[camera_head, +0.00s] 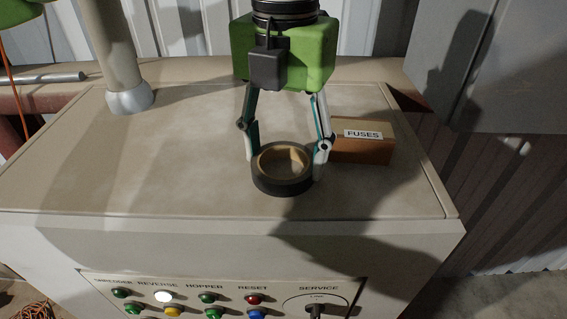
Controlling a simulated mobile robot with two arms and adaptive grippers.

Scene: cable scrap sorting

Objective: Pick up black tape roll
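The black tape roll (283,184) with a tan inner core lies flat, apparently on the beige top of the machine cabinet (150,170). My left gripper (286,166) comes down over it from above, with a green body. Its two fingers are spread about as wide as the roll, one at the roll's left side and one at its right side. The left fingertip is partly hidden behind the roll. I cannot tell whether both fingers press on it. My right gripper is not in view.
A brown box labelled FUSES (363,146) stands just right of the right finger. A pale post (115,50) rises at the back left. A front panel (220,298) carries coloured buttons and a service switch. The left part of the top is clear.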

